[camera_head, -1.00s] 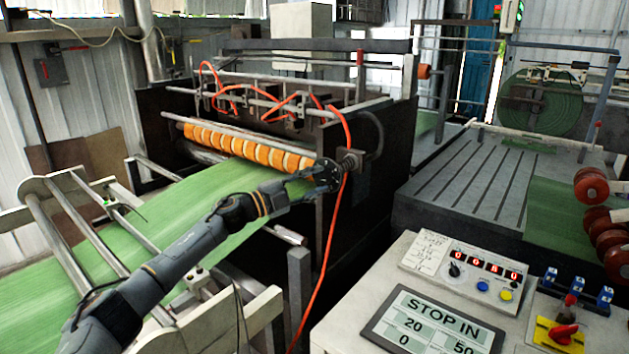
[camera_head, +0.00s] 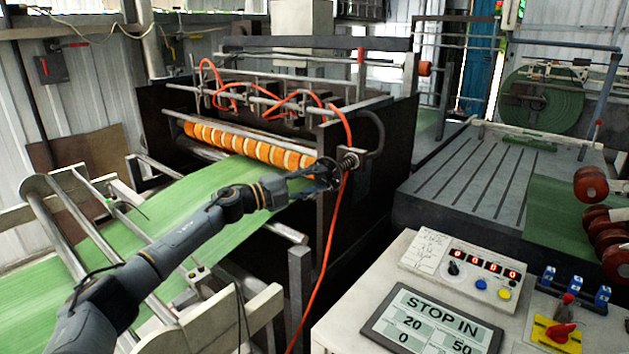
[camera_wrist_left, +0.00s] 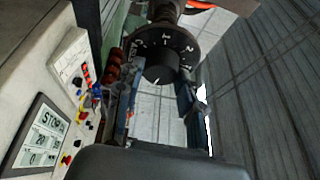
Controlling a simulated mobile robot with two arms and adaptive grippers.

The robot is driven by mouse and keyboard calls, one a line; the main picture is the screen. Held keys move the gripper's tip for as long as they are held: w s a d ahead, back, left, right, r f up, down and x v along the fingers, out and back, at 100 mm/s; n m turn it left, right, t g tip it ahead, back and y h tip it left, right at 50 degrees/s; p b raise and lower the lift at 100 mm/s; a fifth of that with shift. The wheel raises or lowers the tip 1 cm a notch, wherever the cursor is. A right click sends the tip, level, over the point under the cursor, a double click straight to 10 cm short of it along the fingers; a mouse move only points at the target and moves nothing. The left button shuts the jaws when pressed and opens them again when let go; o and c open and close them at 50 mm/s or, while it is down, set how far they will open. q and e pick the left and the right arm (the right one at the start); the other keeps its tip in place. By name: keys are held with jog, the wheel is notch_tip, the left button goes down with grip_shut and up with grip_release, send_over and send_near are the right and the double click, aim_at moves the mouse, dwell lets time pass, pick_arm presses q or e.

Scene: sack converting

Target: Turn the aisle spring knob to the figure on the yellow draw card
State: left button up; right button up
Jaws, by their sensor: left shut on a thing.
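The aisle spring knob (camera_wrist_left: 160,68) is a black knob with a pale pointer line, in front of a dark dial (camera_wrist_left: 165,42) with white figures, of which 1, 2 and 3 show. My left gripper (camera_wrist_left: 157,98) has its fingers on either side of the knob and is shut on it. In the head view my left gripper (camera_head: 327,174) is at the near right end of the orange roller row, by a coil spring (camera_head: 349,161); the knob there is hidden behind it. I cannot make out a yellow draw card. My right gripper is not in view.
A pale console (camera_head: 405,262) at front right carries a STOP IN screen (camera_head: 432,322), a counter panel (camera_head: 470,268) and a red switch on a yellow plate (camera_head: 562,335). A red hose (camera_head: 331,240) hangs beside my gripper. Green web (camera_head: 150,215) runs under my left arm.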

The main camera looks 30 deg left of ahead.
pick_arm(q)
jog(key=o, duration=1.2)
jog(key=shift+s, duration=0.1)
jog(key=shift+v, duration=5.85)
jog(key=shift+f, duration=0.1)
